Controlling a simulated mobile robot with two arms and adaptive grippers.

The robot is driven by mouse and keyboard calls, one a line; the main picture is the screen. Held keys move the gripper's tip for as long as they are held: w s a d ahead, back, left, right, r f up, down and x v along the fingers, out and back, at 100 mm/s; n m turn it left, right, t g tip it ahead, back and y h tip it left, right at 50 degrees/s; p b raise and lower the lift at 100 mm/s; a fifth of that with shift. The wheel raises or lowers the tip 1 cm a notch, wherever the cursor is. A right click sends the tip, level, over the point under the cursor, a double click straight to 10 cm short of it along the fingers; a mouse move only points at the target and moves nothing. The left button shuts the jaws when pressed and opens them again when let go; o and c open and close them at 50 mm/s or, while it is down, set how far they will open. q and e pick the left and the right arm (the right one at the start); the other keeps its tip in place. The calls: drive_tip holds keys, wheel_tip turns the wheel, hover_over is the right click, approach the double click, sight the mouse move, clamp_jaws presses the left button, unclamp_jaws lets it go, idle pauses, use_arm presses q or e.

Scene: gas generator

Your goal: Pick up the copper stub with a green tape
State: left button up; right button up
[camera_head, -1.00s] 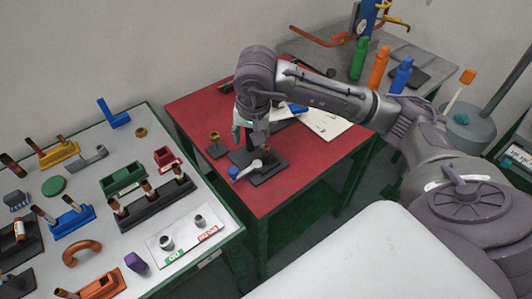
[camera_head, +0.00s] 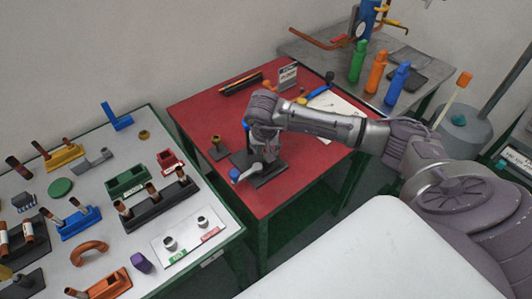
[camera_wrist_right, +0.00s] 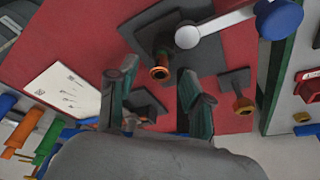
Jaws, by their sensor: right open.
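Several copper stubs stand in coloured holders on the white-topped table at left in the head view, among them a stub (camera_head: 152,190) in the black holder (camera_head: 160,207). Two more stand in the yellow holder (camera_head: 65,158). My right gripper (camera_head: 268,152) is low over the red table, by a dark clamp stand. My left gripper is not in view.
The red table (camera_head: 205,105) holds a blue-ended lever (camera_head: 235,174), a small brass part on a base (camera_head: 216,142) and a paper sheet (camera_head: 345,112). Green, orange and blue bottles (camera_head: 378,70) stand on the grey table behind. A gap separates the white-topped and red tables.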

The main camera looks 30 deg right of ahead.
drive_tip(key=shift+x, duration=0.9)
drive_tip(key=shift+c, duration=0.3)
clamp_jaws()
drive_tip(key=shift+r, duration=0.1)
